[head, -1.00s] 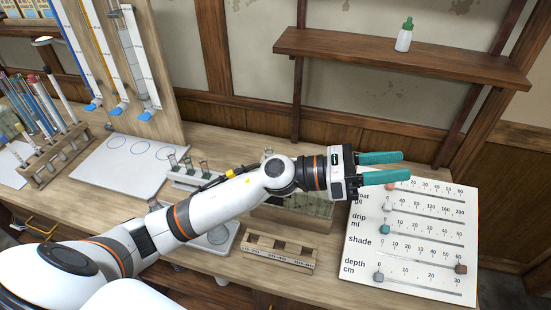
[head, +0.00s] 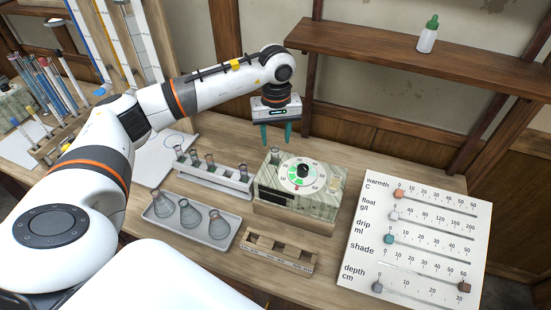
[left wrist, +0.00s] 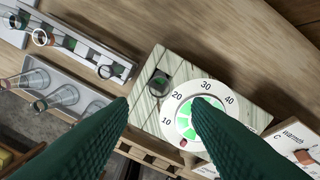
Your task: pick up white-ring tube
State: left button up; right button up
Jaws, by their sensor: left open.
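My left gripper (head: 276,132) points down with its two green fingers apart and nothing between them. It is above and behind the dial box (head: 265,187). In the left wrist view the fingers frame the box and its white dial. A white rack (head: 213,181) left of the box holds several small glass tubes (head: 209,160). In the left wrist view their rims show pale and brownish rings (left wrist: 41,37); I cannot tell surely which ring is white. Another short glass tube (left wrist: 158,83) stands in the box beside the dial. My right gripper is out of view.
A grey tray (head: 163,229) with flasks lies in front of the rack. A wooden holder (head: 280,251) stands in front of the box. A slider board (head: 418,271) lies at right. A shelf (head: 400,60) with a green-capped bottle (head: 428,36) overhangs the back.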

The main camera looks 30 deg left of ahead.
aim_at(275, 147)
pick_arm(q)
notch_tip(275, 147, down, 3)
jog(key=shift+w+r+p, duration=0.1)
jog(key=shift+r+p, duration=0.1)
jog(key=shift+p, duration=0.25)
jog(key=f+p, duration=0.3)
jog(key=f, duration=0.1)
jog(key=shift+w+a, duration=0.15)
jog(key=shift+a, duration=0.15)
jog(key=shift+f, duration=0.55)
grip_shut()
jog(key=shift+w+r+b, duration=0.1)
jog(key=shift+r+b, duration=0.25)
jog(key=shift+r, duration=0.2)
notch_tip(275, 147, up, 8)
jog(key=b, duration=0.3)
jog(key=shift+r, duration=0.5)
